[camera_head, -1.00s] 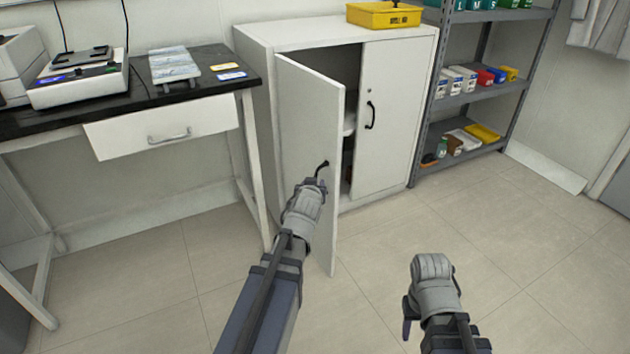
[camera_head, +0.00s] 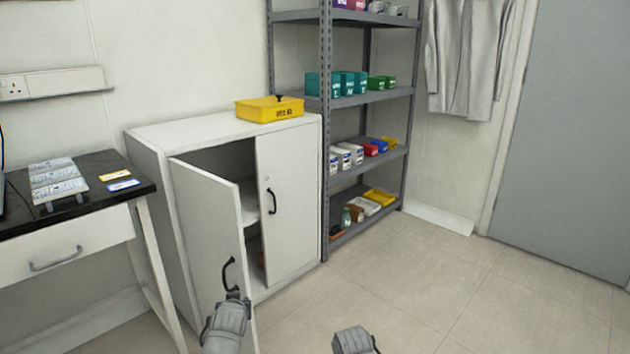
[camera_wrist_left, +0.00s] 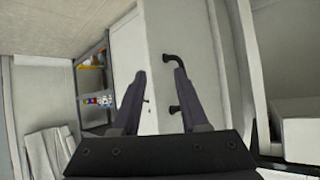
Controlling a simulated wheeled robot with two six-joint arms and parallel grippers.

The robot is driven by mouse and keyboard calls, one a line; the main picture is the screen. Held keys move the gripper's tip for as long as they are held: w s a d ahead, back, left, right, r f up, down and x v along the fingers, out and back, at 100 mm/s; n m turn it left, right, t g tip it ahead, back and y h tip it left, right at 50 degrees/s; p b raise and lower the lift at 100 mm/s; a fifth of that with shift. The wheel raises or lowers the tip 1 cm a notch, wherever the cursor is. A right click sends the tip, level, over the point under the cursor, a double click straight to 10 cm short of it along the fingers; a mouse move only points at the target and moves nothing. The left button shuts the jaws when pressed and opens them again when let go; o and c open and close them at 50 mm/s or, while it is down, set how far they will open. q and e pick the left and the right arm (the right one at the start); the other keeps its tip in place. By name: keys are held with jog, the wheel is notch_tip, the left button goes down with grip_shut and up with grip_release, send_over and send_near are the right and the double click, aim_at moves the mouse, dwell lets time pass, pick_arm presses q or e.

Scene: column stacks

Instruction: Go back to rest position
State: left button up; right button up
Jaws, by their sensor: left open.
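My left gripper (camera_head: 237,295) is just below and in front of the black handle (camera_head: 228,274) of the cabinet's left door (camera_head: 212,230). In the left wrist view my left gripper (camera_wrist_left: 155,85) has its two fingers apart, with the door handle (camera_wrist_left: 172,60) showing by the tip of the right finger. I cannot tell if they touch. The door stands ajar, swung outward. Of my right arm only a grey wrist part shows at the bottom edge of the head view; its gripper is out of sight.
The white cabinet (camera_head: 147,152) has its right door (camera_head: 290,200) shut, and a yellow box (camera_head: 269,108) on top. A grey shelf rack (camera_head: 326,130) stands to its right. A black-topped desk (camera_head: 125,178) is at left. The floor (camera_head: 450,290) at right is clear.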

pick_arm(q)
jog(key=s+d+f+m+g+h+p, duration=0.1)
jog(key=s+d+f+m+g+p, duration=0.3)
jog(key=s+d, duration=0.6)
jog(key=s+d+m+g+h+p, duration=0.1)
jog(key=s+d+m+g, duration=0.1)
jog(key=s+d+g, duration=0.65)
notch_tip(320, 180, up, 38)
jog(key=s+t+p, duration=0.1)
jog(key=s+p, duration=0.1)
jog(key=p, duration=3.5)
jog(key=shift+s+d+p, duration=0.35)
jog(key=shift+d, duration=0.05)
jog(key=shift+t, duration=0.25)
